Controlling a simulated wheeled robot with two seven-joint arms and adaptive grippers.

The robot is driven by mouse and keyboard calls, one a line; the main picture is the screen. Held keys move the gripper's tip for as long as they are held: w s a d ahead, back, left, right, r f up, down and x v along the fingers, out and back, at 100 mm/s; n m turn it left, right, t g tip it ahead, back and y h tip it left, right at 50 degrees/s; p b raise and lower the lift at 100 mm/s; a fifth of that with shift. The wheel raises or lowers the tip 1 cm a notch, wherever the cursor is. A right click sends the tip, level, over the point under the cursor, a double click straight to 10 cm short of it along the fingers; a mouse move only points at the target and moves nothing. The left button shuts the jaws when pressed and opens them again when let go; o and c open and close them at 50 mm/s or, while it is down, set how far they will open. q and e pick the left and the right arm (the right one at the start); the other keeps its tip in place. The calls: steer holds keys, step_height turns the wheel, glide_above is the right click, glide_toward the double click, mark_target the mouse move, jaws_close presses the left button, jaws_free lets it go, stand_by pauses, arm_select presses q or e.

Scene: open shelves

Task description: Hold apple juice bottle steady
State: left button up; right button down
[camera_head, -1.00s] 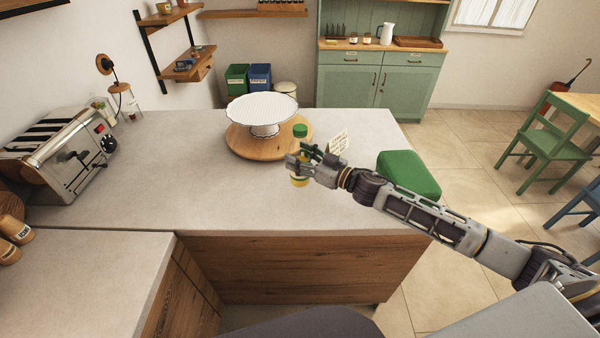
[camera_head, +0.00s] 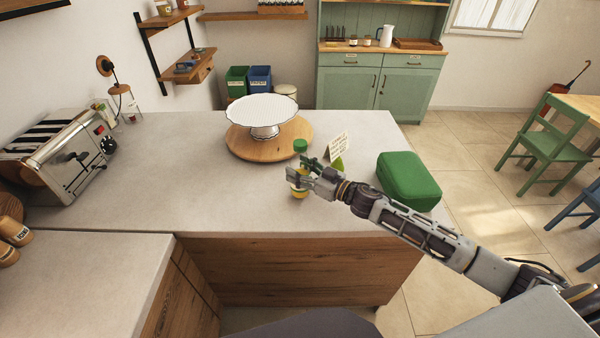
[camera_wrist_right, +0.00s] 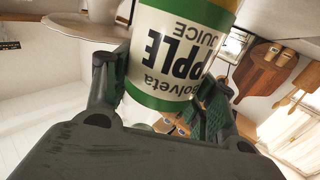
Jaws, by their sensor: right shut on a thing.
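The apple juice bottle (camera_head: 300,191) has a green cap and a yellowish body, and stands near the front edge of the grey counter (camera_head: 230,200). My right gripper (camera_head: 300,177) reaches in from the right and is shut around the bottle's middle, hiding much of it. In the right wrist view, the bottle (camera_wrist_right: 178,55) shows its white and green label, upside down, between the two fingers of the right gripper (camera_wrist_right: 160,85). My left gripper does not show.
A white cake stand (camera_head: 262,108) on a round wooden board (camera_head: 240,145) stands behind the bottle. A small card (camera_head: 338,147) and a green case (camera_head: 408,180) are to the right. A toaster (camera_head: 65,155) stands at the left. The counter's left middle is clear.

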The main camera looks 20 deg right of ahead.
steer(key=shift+f, duration=0.4)
steer(key=shift+f, duration=0.1)
steer(key=c, duration=0.5)
jaws_free()
steer(key=shift+f, duration=0.1)
steer(key=shift+r, duration=0.2)
steer(key=shift+s+d+f, duration=0.15)
steer(key=shift+s+d, duration=0.3)
steer(key=shift+s, duration=0.15)
steer(key=b+v, duration=0.1)
steer(key=v, duration=0.9)
steer(key=shift+s+d, duration=0.15)
steer(key=shift+s, duration=0.05)
stand_by(0.7)
